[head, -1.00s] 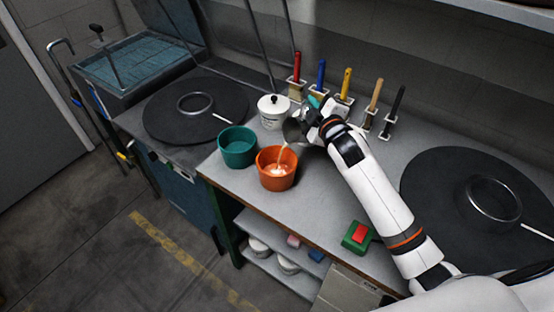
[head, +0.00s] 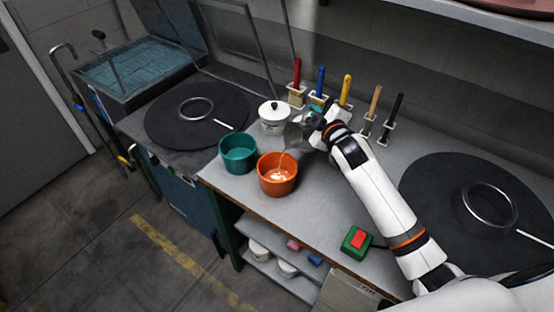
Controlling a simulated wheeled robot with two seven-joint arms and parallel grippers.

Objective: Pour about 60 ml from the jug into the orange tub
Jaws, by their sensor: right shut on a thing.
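The orange tub (head: 278,186) stands near the front edge of the bench, with pale liquid inside. The grey jug (head: 296,137) is tilted, its mouth to the left, above and behind the tub's right rim. A thin, faint stream (head: 281,160) falls from the jug into the tub. My right gripper (head: 318,127) is shut on the jug from its right side; its fingers are small and partly hidden. My left gripper is not in view.
A teal tub (head: 238,155) stands just left of the orange tub, and a white lidded pot (head: 273,117) behind. Several brushes with coloured handles (head: 320,85) stand along the back. A green block with a red top (head: 357,241) and a black disc (head: 430,195) lie to the right.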

